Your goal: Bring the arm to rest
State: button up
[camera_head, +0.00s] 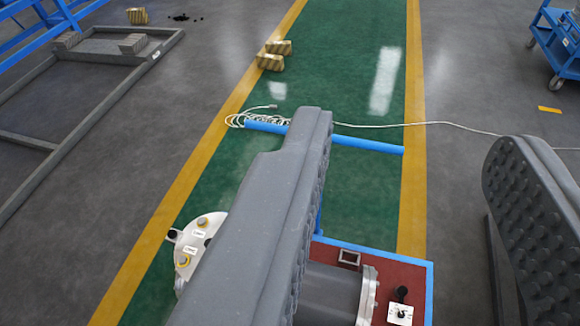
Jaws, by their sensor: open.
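My gripper (405,160) shows large in the foreground, its two grey fingers wide apart with dimpled inner pads. Nothing is between them. The left finger reaches up over the green lane, and the right finger is cut off by the right edge. Below and partly behind the left finger is the flanged shell, a grey cylinder with a lighter flange (367,296), over a red panel with a blue edge (402,267). The finger hides part of the shell.
A white round part with yellow-topped knobs (195,243) is left of the finger. A blue bar (365,144) and a white cable (450,124) cross the green lane. Striped blocks (270,61) lie farther off. A blue cart (560,45) stands at upper right, a grey frame (85,125) at left.

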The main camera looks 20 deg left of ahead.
jog(key=shift+r, duration=0.1)
notch_tip(320, 180, up, 7)
jog(key=p, duration=0.7)
dwell(0.5)
